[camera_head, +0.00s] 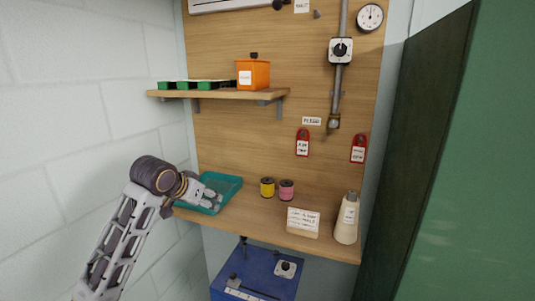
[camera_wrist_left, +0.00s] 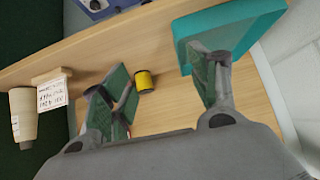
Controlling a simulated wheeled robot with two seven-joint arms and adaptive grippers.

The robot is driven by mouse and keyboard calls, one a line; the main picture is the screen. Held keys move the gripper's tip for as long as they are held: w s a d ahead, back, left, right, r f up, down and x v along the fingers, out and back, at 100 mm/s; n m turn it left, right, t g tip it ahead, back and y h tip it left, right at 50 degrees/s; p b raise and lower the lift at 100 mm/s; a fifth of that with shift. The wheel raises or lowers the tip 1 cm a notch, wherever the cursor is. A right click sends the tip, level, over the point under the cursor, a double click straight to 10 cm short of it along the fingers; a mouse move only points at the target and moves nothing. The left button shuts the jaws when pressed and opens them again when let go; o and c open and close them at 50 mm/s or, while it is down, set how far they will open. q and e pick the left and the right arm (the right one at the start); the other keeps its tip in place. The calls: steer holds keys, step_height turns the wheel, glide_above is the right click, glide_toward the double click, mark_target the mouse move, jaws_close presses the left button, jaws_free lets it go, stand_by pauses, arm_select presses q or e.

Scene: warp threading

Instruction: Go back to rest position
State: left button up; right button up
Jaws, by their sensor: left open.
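My left gripper (camera_head: 208,196) is at the left end of the wooden worktop, by the teal tray (camera_head: 226,184). In the left wrist view its two green-padded fingers (camera_wrist_left: 162,92) are spread wide with nothing between them in their grip. One fingertip overlaps the teal tray (camera_wrist_left: 256,22) in that view; I cannot tell whether they touch. A yellow spool (camera_head: 267,187) stands right of the tray, with a pink spool (camera_head: 287,190) beside it. The yellow spool (camera_wrist_left: 145,80) also shows beyond the fingers in the wrist view. My right gripper is not in view.
A white card on a block (camera_head: 303,219) and a cream cone (camera_head: 346,220) stand at the worktop's right. Above, a shelf (camera_head: 220,95) holds green-black items and an orange box (camera_head: 253,75). A blue machine (camera_head: 255,274) is below. A wall closes the left side.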

arm_select(q)
steer(key=s+f+n+g+y, duration=0.1)
steer(key=s+f+g, duration=0.1)
steer(key=s+f, duration=0.95)
steer(key=s+f+g, duration=0.1)
steer(key=s+f, duration=0.7)
steer(key=f, duration=0.7)
steer(key=s+a+f+n+g+y, duration=0.1)
steer(key=s+a+f, duration=0.15)
steer(key=s, duration=0.45)
steer(key=s+a+f+g+y, duration=0.1)
steer(key=s+f, duration=0.3)
steer(key=s, duration=0.3)
step_height(320, 180, down, 32)
steer(key=s+g, duration=0.1)
steer(key=s, duration=0.2)
steer(key=s+a+f, duration=0.2)
steer(key=s+f, duration=0.8)
steer(key=s, duration=0.1)
steer(key=s+a+f+g, duration=0.1)
steer(key=s+f, duration=0.9)
steer(key=s, duration=0.1)
steer(key=shift+a+f+g, duration=0.3)
steer(key=shift+a+f, duration=0.05)
steer(key=shift+a, duration=0.05)
